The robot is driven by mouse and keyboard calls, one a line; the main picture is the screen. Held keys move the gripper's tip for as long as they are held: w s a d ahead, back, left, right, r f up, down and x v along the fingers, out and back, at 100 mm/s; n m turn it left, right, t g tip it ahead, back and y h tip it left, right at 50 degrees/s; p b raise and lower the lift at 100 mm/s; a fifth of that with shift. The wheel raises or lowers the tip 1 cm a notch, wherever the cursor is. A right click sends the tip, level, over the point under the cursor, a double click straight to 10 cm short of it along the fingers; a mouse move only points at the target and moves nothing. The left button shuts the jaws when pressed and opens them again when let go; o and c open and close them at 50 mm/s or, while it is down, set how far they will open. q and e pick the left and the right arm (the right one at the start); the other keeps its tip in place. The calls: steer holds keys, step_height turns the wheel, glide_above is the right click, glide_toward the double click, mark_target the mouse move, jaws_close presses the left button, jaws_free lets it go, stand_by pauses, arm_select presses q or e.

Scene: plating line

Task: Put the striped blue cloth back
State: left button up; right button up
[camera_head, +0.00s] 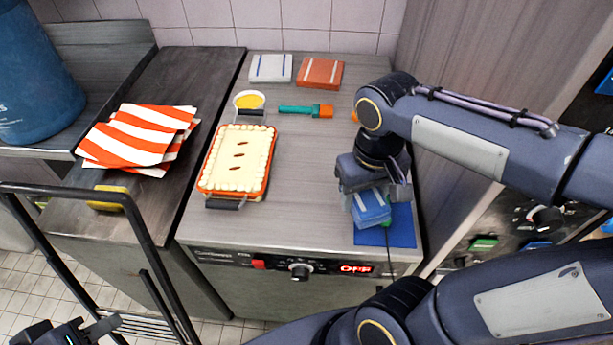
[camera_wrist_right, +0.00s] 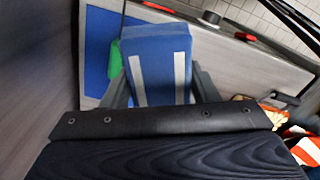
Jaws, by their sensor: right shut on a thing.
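The striped blue cloth (camera_head: 371,208) is a folded blue block with pale stripes. It also shows in the right wrist view (camera_wrist_right: 153,75) between the two fingers. My right gripper (camera_head: 373,190) is shut on it, above or on a flat blue mat (camera_head: 398,236); I cannot tell whether cloth and mat touch. The mat also shows in the right wrist view (camera_wrist_right: 97,45), partly behind the cloth. My left gripper (camera_head: 85,332) is at the bottom left, cut off by the frame edge, far from the cloth; its jaw opening is unclear.
A white folded cloth (camera_head: 270,68) and an orange one (camera_head: 320,73) lie at the counter's back. A pie dish (camera_head: 238,160), a yellow-filled cup (camera_head: 249,100) and a teal-handled brush (camera_head: 300,110) lie left of my right arm. Striped orange napkins (camera_head: 135,137) lie further left.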

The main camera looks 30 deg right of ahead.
steer(key=p, duration=0.1)
glide_toward(317, 197)
steer(key=s+r, duration=0.2)
steer(key=s, duration=0.2)
steer(key=w+f, duration=0.1)
steer(key=f, duration=0.1)
steer(key=w+f, duration=0.1)
steer(key=shift+w+d+f+p, duration=0.1)
steer(key=shift+w+f+p, duration=0.25)
steer(key=shift+w+f, duration=0.5)
steer(key=shift+f, duration=0.1)
step_height(317, 197, down, 3)
steer(key=shift+w+f+p, duration=0.1)
steer(key=shift+p, duration=0.4)
steer(key=shift+f, duration=0.15)
steer(key=shift+f+b, duration=0.2)
steer(key=shift+b, duration=0.1)
steer(key=o, duration=1)
steer(key=shift+r, duration=0.1)
steer(key=shift+c, duration=0.2)
